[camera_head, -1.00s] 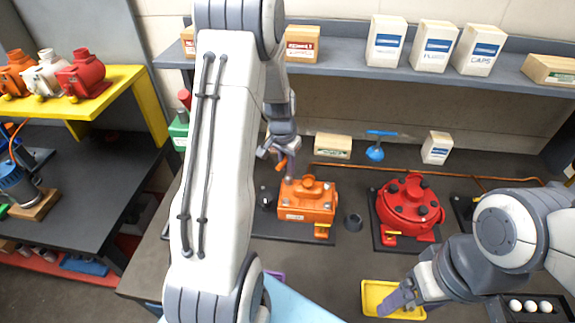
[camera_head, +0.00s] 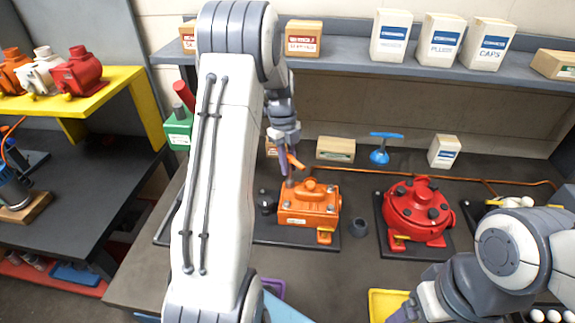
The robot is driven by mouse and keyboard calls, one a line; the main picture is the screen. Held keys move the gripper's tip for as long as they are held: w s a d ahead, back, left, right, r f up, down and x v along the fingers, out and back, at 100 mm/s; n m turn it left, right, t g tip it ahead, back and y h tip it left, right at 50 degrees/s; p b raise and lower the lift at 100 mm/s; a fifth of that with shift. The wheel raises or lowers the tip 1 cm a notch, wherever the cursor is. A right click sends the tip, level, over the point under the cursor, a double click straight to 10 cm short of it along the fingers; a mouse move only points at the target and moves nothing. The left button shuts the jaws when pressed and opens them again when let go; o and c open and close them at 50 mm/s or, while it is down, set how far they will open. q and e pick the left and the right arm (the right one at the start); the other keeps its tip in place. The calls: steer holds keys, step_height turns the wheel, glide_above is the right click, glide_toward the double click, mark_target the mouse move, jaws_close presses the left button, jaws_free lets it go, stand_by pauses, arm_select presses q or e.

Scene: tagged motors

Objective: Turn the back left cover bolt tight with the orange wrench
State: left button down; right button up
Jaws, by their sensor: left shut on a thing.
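The orange motor housing (camera_head: 307,211) stands on a dark base plate on the bench, with its cover bolts at the top corners. My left gripper (camera_head: 286,167) is shut on the orange wrench (camera_head: 295,160), over the back left corner of the cover. Only a short piece of the wrench shows. The fingers hide most of that corner, and I cannot tell whether the wrench sits on the back left bolt. My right gripper (camera_head: 405,312) is low over the yellow tray (camera_head: 386,298), cut by the lower edge; its jaw opening cannot be made out.
A blue-handled tool (camera_head: 382,147) and boxes (camera_head: 336,150) are behind. A shelf with white boxes (camera_head: 390,38) runs above. My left arm covers the bench's left part.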

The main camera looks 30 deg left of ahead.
arm_select(q)
steer(key=m, duration=0.5)
steer(key=shift+w+d+g+p, duration=0.1)
steer(key=shift+g+p, duration=0.2)
steer(key=shift+p, duration=0.05)
steer(key=shift+n, duration=0.6)
steer(key=shift+r, duration=0.2)
steer(key=shift+r+p, duration=0.8)
steer(key=shift+p, duration=0.05)
step_height(320, 180, up, 5)
steer(key=p, duration=0.4)
steer(key=shift+r, duration=0.1)
